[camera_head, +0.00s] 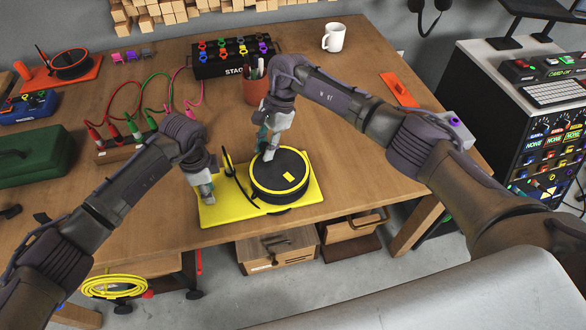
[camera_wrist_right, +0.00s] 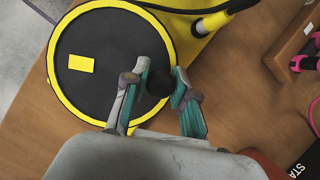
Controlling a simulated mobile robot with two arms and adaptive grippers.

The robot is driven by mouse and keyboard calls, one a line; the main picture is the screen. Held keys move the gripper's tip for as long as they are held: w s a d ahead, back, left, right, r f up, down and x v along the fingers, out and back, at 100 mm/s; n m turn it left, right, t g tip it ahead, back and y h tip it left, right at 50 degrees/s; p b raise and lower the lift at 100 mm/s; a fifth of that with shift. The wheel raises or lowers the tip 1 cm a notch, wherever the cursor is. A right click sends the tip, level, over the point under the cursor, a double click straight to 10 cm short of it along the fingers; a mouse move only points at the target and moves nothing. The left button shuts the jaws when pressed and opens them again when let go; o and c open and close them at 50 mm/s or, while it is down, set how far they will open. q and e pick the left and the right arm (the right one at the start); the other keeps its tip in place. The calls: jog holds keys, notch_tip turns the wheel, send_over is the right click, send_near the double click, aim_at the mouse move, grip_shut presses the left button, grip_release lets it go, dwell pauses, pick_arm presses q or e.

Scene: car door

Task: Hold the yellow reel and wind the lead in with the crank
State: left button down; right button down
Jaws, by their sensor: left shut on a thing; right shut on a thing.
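The yellow reel is a black drum (camera_head: 281,174) with a yellow rim on a yellow base plate (camera_head: 230,214) at the table's front edge. A yellow patch marks the drum's top, also seen in the right wrist view (camera_wrist_right: 82,63). My left gripper (camera_head: 206,194) is shut on the base plate's left end. My right gripper (camera_head: 267,152) is over the drum's far left rim. In the right wrist view, its fingers (camera_wrist_right: 158,88) are closed around the black crank knob (camera_wrist_right: 158,81).
A red pen cup (camera_head: 256,88) and a black socket box (camera_head: 233,61) stand behind the reel. Red, green and pink cables (camera_head: 145,100) lie behind my left arm. A coiled yellow cable (camera_head: 114,287) is below the table's front edge. Bare tabletop lies right of the reel.

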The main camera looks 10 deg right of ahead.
aim_at(291, 160)
jog(key=shift+w+d, duration=0.1)
jog(key=shift+w+d, duration=0.25)
jog(key=shift+d, duration=1.05)
jog(key=shift+s+d, duration=0.25)
jog(key=shift+d, duration=0.4)
jog(key=shift+s+d, duration=0.2)
jog(key=shift+d, duration=0.5)
jog(key=shift+s+d, duration=0.15)
jog(key=shift+s, duration=0.05)
jog(key=shift+s+d, duration=0.7)
jog(key=shift+s, duration=0.1)
